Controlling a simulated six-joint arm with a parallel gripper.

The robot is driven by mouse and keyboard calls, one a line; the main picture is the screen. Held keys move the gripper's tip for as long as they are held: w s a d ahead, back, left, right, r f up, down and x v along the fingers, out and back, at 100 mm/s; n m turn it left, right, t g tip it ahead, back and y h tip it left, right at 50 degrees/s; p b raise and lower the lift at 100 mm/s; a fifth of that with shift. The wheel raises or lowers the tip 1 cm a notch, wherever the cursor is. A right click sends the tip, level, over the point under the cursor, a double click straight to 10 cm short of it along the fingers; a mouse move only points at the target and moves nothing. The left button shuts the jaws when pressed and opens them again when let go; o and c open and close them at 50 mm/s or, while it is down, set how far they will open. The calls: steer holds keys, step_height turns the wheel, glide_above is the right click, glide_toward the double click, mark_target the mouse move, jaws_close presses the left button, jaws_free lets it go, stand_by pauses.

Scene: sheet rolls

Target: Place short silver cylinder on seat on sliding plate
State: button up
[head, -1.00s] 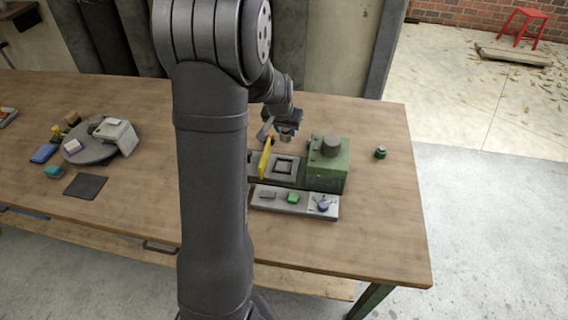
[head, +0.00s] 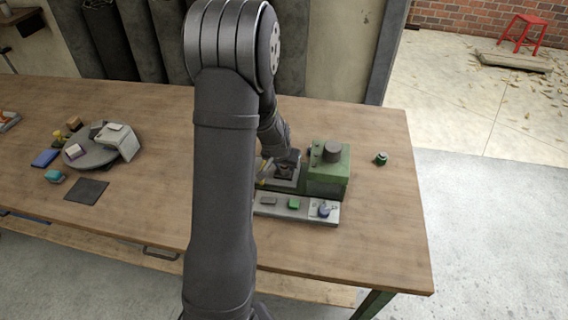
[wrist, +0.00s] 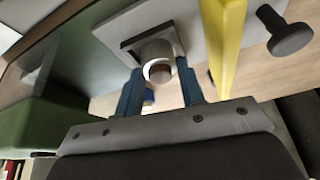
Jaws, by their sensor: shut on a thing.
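The short silver cylinder (wrist: 153,50) is between the blue fingers of my gripper (wrist: 160,68) in the wrist view. My gripper is shut on it. The cylinder is over the square, dark-edged seat (wrist: 129,49) on the pale sliding plate (wrist: 192,22); I cannot tell whether it touches the seat. In the head view my gripper (head: 286,167) is low over the plate (head: 284,184), just left of the green housing (head: 327,178). The arm hides the seat and cylinder there.
A yellow bar (wrist: 224,40) stands close beside the fingers, with a dark knob (wrist: 287,36) beyond it. A grey panel (head: 268,202) with a green button and blue knob lies in front. A small green part (head: 381,158) stands right.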

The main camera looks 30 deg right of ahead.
steer(key=shift+f, duration=0.15)
steer(key=o, duration=1.1)
steer(key=v, duration=1.2)
steer(key=x, duration=1.2)
